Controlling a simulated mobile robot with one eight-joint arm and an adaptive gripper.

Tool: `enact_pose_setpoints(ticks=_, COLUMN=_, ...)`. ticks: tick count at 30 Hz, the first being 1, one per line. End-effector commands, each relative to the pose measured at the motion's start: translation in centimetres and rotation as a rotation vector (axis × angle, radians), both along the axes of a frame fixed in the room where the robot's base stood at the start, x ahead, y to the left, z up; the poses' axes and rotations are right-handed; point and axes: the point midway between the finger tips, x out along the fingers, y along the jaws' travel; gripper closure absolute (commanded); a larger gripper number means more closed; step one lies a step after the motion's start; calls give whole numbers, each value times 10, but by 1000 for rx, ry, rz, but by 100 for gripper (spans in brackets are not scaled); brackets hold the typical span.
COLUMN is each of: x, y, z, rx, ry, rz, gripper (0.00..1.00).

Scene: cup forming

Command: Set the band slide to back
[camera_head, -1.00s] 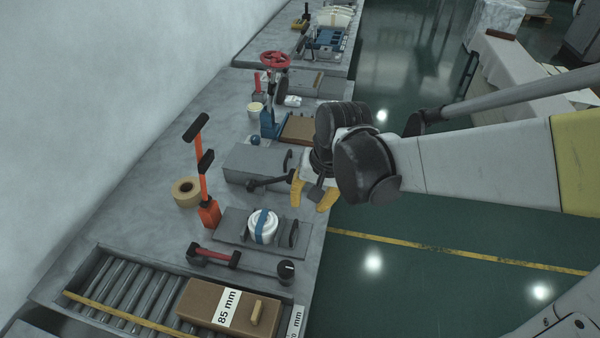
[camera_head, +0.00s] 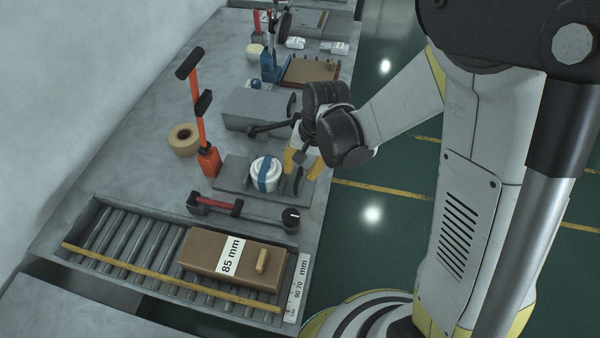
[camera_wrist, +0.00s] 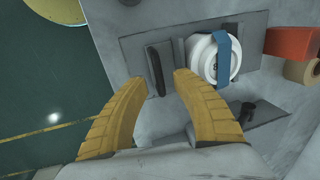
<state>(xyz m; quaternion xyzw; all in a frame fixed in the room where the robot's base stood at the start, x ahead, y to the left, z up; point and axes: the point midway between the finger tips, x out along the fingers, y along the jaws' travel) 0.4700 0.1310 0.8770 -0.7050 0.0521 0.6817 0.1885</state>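The likely band slide is a flat grey plate (camera_head: 233,183) on the bench, carrying a white round piece (camera_head: 261,185) with a blue band (camera_head: 270,174) over it. A dark upright paddle (camera_head: 297,181) stands on the plate's right end. In the wrist view the dark paddle (camera_wrist: 156,70) is just beyond the fingertips, with the white piece (camera_wrist: 203,60) and blue band (camera_wrist: 223,60) right of it. My gripper (camera_head: 302,165) is open, its yellow fingers apart at the bench edge near the paddle. My gripper (camera_wrist: 160,80) appears empty; contact with the paddle cannot be told.
A red-handled bar (camera_head: 216,204) lies in front of the plate. An orange lever (camera_head: 206,150) and a tape roll (camera_head: 184,140) stand left of it. A grey block (camera_head: 258,108) is behind. A roller tray (camera_head: 120,240) holds a brown 85 mm block (camera_head: 200,252). Open floor lies right.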

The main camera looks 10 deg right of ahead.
Motion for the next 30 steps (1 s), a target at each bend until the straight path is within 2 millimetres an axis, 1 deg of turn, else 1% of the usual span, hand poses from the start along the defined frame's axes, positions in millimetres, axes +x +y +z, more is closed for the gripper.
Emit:
enact_pose_setpoints(ticks=3, x=0, y=1, z=-4, rx=0, ry=0, rz=0, gripper=68)
enact_pose_setpoints(ticks=10, x=0, y=1, z=-4, rx=0, ry=0, rz=0, gripper=69)
enact_pose_setpoints(ticks=11, x=0, y=1, z=-4, rx=0, ry=0, rz=0, gripper=78)
enact_pose_setpoints(ticks=12, x=0, y=1, z=-4, rx=0, ry=0, rz=0, gripper=90)
enact_pose_setpoints(ticks=13, x=0, y=1, z=-4, rx=0, ry=0, rz=0, gripper=99)
enact_pose_setpoints(ticks=25, x=0, y=-1, z=-4, rx=0, ry=0, rz=0, gripper=100)
enact_pose_setpoints(ticks=28, x=-4, y=-11, z=-5, rx=-1, ry=0, rz=-3, gripper=100)
enact_pose_setpoints(ticks=30, x=-7, y=-22, z=-5, rx=-1, ry=0, rz=-4, gripper=100)
